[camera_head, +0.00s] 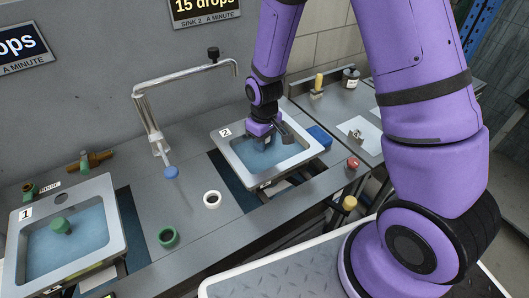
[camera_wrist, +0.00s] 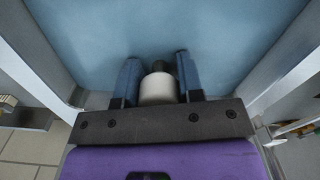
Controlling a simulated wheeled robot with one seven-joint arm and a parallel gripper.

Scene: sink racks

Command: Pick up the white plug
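The white plug (camera_wrist: 157,90) is a short white cylinder with a dark knob, seen in the wrist view over the blue floor of a sink. My gripper (camera_wrist: 158,60) has its two blue fingers on either side of it, very close to its sides. I cannot tell whether they touch it. In the head view my gripper (camera_head: 264,141) points down inside sink 2 (camera_head: 232,160), and I cannot make out the plug there.
The sink walls rise close around my gripper. Sink 1 (camera_head: 117,232) holds a green plug (camera_head: 61,226). A metal faucet (camera_head: 150,120) stands left of sink 2.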

